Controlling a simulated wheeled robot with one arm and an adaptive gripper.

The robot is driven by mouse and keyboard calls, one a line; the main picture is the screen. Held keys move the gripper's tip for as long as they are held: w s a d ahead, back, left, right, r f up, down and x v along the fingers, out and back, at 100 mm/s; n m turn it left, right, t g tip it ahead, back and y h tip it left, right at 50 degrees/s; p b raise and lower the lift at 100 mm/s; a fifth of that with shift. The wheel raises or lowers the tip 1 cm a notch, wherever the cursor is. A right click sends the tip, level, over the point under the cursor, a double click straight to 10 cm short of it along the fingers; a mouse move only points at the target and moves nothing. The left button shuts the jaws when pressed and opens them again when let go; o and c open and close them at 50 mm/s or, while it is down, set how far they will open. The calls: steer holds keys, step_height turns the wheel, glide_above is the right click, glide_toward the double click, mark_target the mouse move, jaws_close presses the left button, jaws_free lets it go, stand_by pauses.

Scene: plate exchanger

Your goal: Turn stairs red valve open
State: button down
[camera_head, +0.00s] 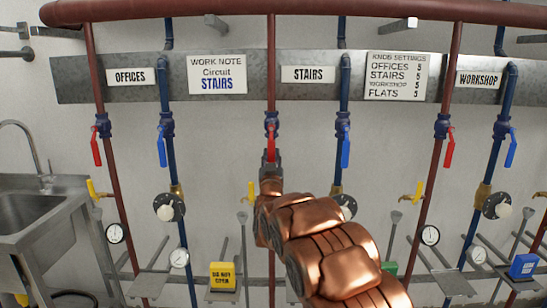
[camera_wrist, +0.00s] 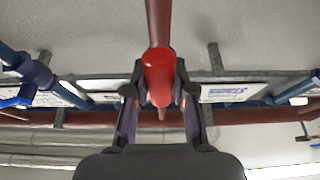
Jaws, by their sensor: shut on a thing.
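The stairs red valve has a red lever (camera_head: 271,146) below a blue valve body (camera_head: 272,118), on the red pipe just left of the STAIRS label (camera_head: 308,74). The lever looks near upright in the head view, in line with the pipe. My gripper (camera_head: 271,170) is shut on its lower part from below. In the wrist view the red lever (camera_wrist: 158,72) lies between the two fingers of my gripper (camera_wrist: 160,100). My copper-coloured arm hides the pipe lower down.
The stairs blue lever (camera_head: 346,146) hangs close on the right. The offices red lever (camera_head: 96,147) and workshop red lever (camera_head: 449,148) hang further out. Yellow-handled taps, dials and gauges (camera_head: 430,235) sit below. A sink (camera_head: 30,212) stands at left.

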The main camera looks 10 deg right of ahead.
steer(key=c, duration=0.9)
jaws_free()
steer(key=shift+c, duration=0.2)
steer(key=shift+s, duration=0.1)
steer(key=v, duration=1.2)
